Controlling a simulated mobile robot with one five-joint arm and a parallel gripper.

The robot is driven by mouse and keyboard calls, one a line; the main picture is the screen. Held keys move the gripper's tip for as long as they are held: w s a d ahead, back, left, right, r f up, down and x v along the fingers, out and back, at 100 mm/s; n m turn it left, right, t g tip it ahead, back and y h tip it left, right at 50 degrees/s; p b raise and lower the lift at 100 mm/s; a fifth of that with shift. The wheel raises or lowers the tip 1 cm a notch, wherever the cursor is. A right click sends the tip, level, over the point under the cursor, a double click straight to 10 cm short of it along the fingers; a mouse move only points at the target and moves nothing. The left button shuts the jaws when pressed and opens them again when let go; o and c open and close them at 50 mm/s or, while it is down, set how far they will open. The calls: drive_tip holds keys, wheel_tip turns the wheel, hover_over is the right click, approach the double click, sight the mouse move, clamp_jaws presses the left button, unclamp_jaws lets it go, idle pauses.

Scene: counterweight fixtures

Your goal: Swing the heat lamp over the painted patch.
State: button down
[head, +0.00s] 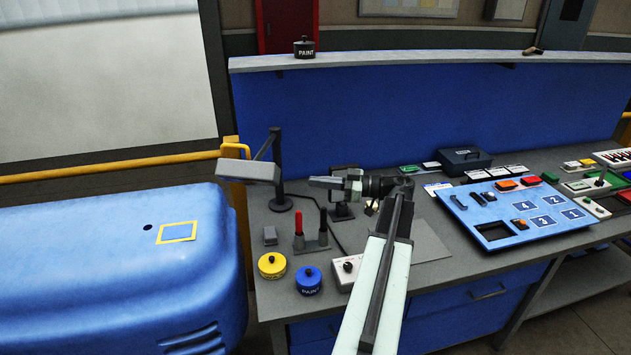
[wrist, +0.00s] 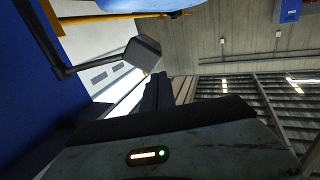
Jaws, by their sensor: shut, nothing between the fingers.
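The heat lamp's grey box-shaped head (head: 248,171) hangs on a dark jointed arm from a round-based post (head: 281,203) at the bench's left end. The head reaches left past the bench edge, to the right of the patch in the picture. The lamp head also shows in the wrist view (wrist: 143,52). The patch, a yellow square outline (head: 178,224), lies on top of the rounded blue body at left. My gripper (head: 312,182) is shut and empty, pointing left, to the right of the lamp post and apart from it. Its dark fingers show in the wrist view (wrist: 158,92).
Yellow (head: 272,265) and blue (head: 308,280) paint tins, a stand with red and black handles (head: 310,240) and a small grey block (head: 270,235) stand near the lamp. A yellow rail (head: 110,167) runs behind the blue body (head: 100,270). A blue panel (head: 520,212) lies at right.

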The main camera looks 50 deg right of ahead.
sight(273, 177)
drive_tip(key=x, duration=1)
drive_tip(key=shift+w, duration=0.25)
